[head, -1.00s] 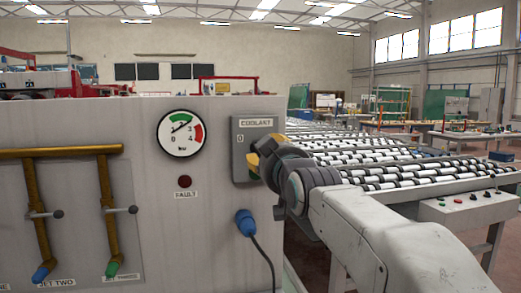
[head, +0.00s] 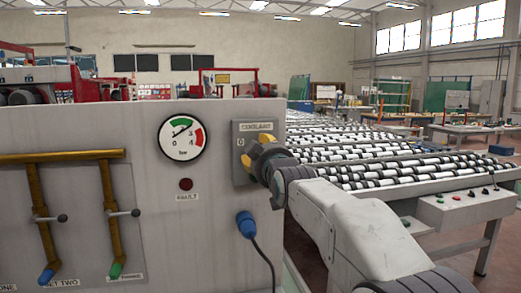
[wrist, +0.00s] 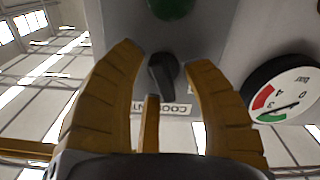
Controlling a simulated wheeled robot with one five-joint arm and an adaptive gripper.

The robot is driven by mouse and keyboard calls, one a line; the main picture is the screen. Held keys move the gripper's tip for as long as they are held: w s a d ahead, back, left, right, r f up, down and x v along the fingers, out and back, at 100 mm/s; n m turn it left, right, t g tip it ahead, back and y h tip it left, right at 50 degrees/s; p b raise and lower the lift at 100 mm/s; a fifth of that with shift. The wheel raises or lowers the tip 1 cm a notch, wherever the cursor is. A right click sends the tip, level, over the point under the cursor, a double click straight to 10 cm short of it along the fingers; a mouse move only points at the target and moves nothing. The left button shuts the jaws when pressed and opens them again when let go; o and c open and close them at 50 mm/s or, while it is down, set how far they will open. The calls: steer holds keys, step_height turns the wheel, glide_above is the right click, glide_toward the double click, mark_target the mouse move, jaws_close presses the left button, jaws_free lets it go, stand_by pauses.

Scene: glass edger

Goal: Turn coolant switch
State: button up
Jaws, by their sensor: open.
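The coolant switch is a black knob (wrist: 162,78) on a grey box (head: 239,168) with a COOLANT label, on the right part of the machine panel. In the wrist view the knob sits between my gripper's (wrist: 165,58) spread yellow fingers, with gaps on both sides. It looks roughly lengthwise along the picture, slightly tilted. A third yellow finger shows below it. In the head view my gripper (head: 261,154) is in front of the box and hides the knob. My gripper is open. I cannot tell how deep the knob lies between the fingers.
A pressure gauge (head: 182,138) and a red fault light (head: 186,185) are left of the box. A blue plug (head: 246,224) with a cable is below. Brass pipes (head: 108,200) with levers stand at far left. A roller conveyor (head: 390,165) runs behind my arm.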

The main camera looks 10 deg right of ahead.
steer(key=shift+w, duration=0.2)
jaws_close()
stand_by(0.5)
